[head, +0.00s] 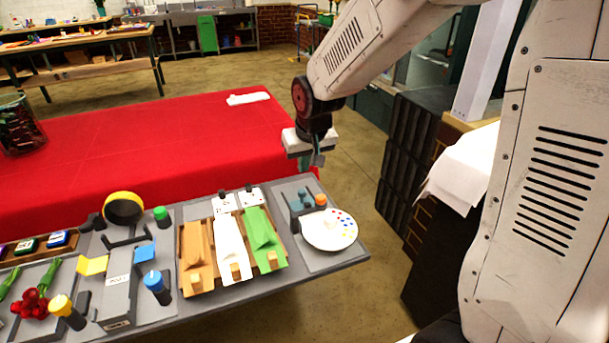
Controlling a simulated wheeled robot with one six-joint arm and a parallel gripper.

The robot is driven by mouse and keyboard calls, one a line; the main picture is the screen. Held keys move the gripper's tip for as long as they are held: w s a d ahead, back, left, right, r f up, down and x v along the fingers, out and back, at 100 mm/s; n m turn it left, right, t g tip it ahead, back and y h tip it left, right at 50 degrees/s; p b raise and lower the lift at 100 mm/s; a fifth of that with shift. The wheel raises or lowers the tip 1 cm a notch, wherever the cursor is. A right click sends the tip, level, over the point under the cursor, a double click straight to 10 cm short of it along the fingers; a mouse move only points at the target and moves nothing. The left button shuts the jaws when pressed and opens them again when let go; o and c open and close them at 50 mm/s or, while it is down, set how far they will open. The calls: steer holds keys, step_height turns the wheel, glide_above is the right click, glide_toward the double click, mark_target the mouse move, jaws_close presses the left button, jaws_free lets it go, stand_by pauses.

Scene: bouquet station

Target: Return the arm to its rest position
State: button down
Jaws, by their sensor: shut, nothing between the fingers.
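My gripper (312,161) hangs from the end of my arm in the head view, pointing down near the right end of the red-covered table (170,125). It is shut and holds nothing that I can see. It is above and behind the right part of the grey work surface (335,262), apart from the things on it. My arm comes in from the upper right and bends down at the wrist. The fingertips are small and partly dark in this view.
The grey surface holds a round white palette (329,229), a rack with orange, white and green wraps (232,250), a yellow tape roll (123,208), bottles and red flowers (33,303). A glass vase (18,128) stands at left. Dark cabinets (408,150) are right. Floor is free in front.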

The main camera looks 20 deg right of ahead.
steer(key=s+g, duration=0.1)
steer(key=s, duration=0.1)
steer(key=s+r, duration=0.1)
steer(key=s, duration=0.2)
steer(key=s+d+g, duration=0.1)
steer(key=s, duration=0.1)
steer(key=shift+s+r+g, duration=0.15)
steer(key=shift+s+g, duration=0.15)
steer(key=shift+s, duration=0.1)
steer(key=s+d+r, duration=0.1)
steer(key=s+r, duration=0.3)
steer(key=s, duration=0.7)
steer(key=s+d+r, duration=0.1)
steer(key=s+r, duration=0.4)
steer(key=s, duration=0.7)
steer(key=shift+r, duration=0.1)
